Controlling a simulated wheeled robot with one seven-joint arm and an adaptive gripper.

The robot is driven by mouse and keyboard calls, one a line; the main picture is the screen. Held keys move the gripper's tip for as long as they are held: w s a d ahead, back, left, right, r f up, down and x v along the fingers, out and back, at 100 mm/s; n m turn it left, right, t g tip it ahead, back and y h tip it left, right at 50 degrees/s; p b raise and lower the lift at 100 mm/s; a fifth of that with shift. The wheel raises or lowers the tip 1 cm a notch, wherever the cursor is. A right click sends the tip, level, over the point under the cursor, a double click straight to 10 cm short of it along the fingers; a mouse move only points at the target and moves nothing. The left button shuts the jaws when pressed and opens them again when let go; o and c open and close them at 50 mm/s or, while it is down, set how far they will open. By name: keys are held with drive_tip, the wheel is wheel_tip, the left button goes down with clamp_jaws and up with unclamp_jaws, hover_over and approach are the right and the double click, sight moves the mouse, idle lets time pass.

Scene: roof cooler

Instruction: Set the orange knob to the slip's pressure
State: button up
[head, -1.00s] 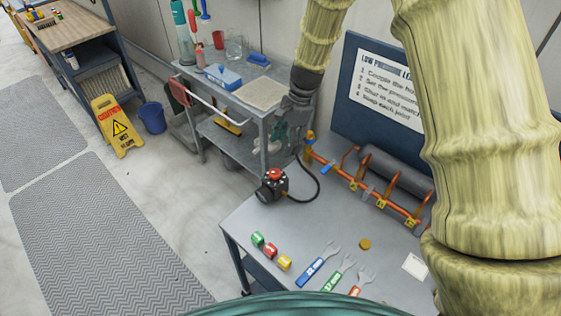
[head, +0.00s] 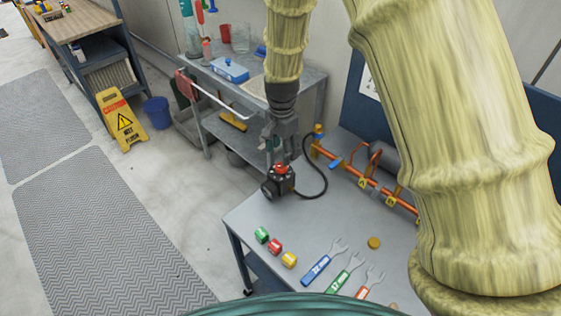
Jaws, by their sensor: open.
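My gripper (head: 280,153) points down at the back left of the grey workbench, open. It is close above a black box (head: 277,187) with a red knob on top; I cannot tell whether they touch. An orange-yellow knob (head: 318,131) stands at the left end of the orange pipe (head: 365,183), just right of my gripper and apart from it. I cannot make out its scale or setting. The paper slip is not visible now, and my arm covers the bench's right side.
Green, red and yellow rolls (head: 275,247), several wrenches (head: 318,262) and a yellow disc (head: 374,243) lie on the workbench (head: 250,218). A black hose (head: 322,175) loops beside the box. A cart (head: 245,85) stands behind. A wet-floor sign (head: 124,124) and blue bucket (head: 157,113) are left.

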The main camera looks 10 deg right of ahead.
sight(281, 166)
drive_tip(key=shift+f+p, duration=0.9)
drive_tip(key=shift+f, duration=2.3)
drive_tip(key=c, duration=1)
drive_tip(key=shift+c, duration=0.2)
drive_tip(key=shift+n, duration=0.3)
drive_tip(key=n, duration=0.3)
drive_tip(key=shift+n+b, duration=0.3)
drive_tip(key=n, duration=0.4)
drive_tip(key=shift+s+n, duration=0.1)
drive_tip(key=shift+n, duration=0.3)
